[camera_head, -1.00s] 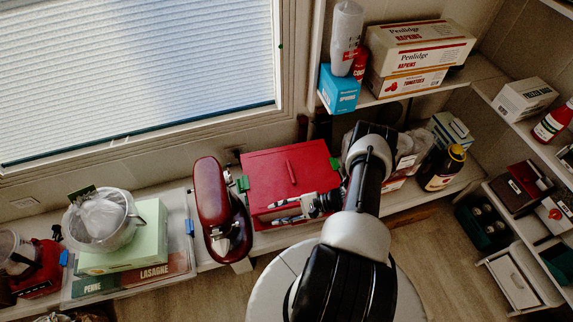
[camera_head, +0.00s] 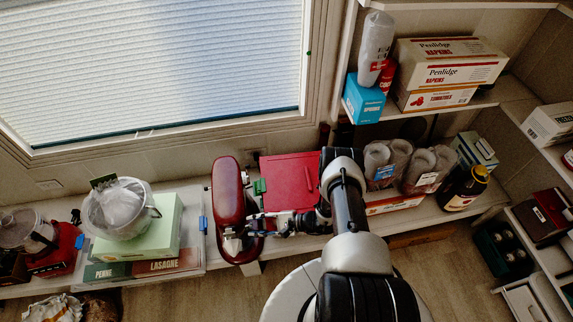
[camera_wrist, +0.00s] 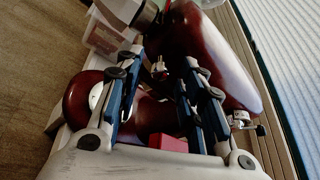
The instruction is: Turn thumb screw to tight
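A dark red stand mixer (camera_head: 229,190) stands on the counter below the window. It fills much of the wrist view, with its long head (camera_wrist: 215,55) at upper right. A small metal knob (camera_wrist: 160,69), possibly the thumb screw, shows on the mixer between my fingers. A second metal fitting with a dark lever (camera_wrist: 246,122) sticks out at the right. My gripper (camera_head: 240,226) reaches leftward to the mixer in the head view. In the wrist view my gripper (camera_wrist: 166,72) is open, its fingers on either side of the small knob, with no clear contact. The screw's tightness cannot be read.
A red box (camera_head: 289,179) sits right of the mixer, partly behind my arm. Clear containers (camera_head: 420,168) and a dark jar (camera_head: 463,187) stand farther right. A green box with a strainer (camera_head: 158,235) is at left. Open floor lies in front.

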